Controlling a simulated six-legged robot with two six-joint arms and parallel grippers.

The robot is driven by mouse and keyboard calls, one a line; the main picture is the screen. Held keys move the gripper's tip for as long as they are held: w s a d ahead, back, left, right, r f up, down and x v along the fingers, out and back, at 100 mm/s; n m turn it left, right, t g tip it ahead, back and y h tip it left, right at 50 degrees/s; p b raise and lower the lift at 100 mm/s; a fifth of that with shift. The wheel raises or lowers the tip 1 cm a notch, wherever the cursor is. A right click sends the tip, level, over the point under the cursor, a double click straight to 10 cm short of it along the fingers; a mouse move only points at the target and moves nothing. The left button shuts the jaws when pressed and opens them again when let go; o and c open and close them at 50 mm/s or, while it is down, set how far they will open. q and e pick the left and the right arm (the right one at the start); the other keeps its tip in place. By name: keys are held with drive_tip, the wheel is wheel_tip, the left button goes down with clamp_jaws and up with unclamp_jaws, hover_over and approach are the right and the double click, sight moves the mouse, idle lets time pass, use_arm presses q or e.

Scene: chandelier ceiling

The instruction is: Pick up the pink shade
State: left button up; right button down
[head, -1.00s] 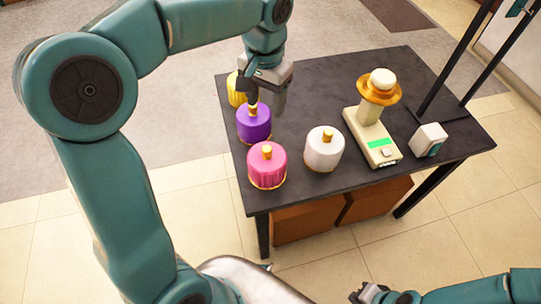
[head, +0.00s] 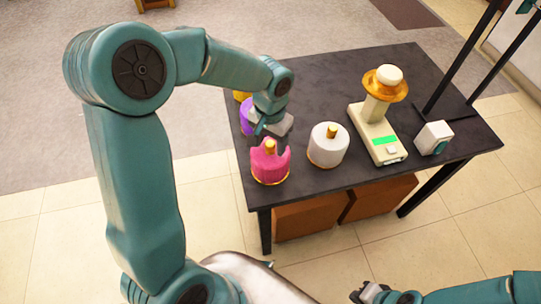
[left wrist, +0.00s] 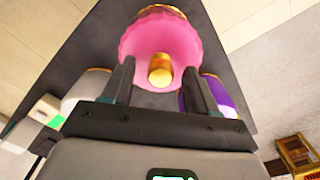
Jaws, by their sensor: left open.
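The pink shade (head: 270,167) stands on the dark table's near left corner, with a gold rim and a gold knob on top. My left gripper (head: 268,128) is open just behind and above it. In the left wrist view, the pink shade (left wrist: 145,35) is ahead of the open fingers, and its gold knob shows between them; I cannot tell whether they touch it. My right gripper (head: 362,293) is low at the bottom edge, away from the table, and its jaw state is unclear.
A white shade (head: 327,150) stands right of the pink one. Further right are a scale (head: 376,136) bearing an orange-and-white piece and a small white box (head: 433,138).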

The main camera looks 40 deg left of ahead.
use_arm(q)
clamp_jaws()
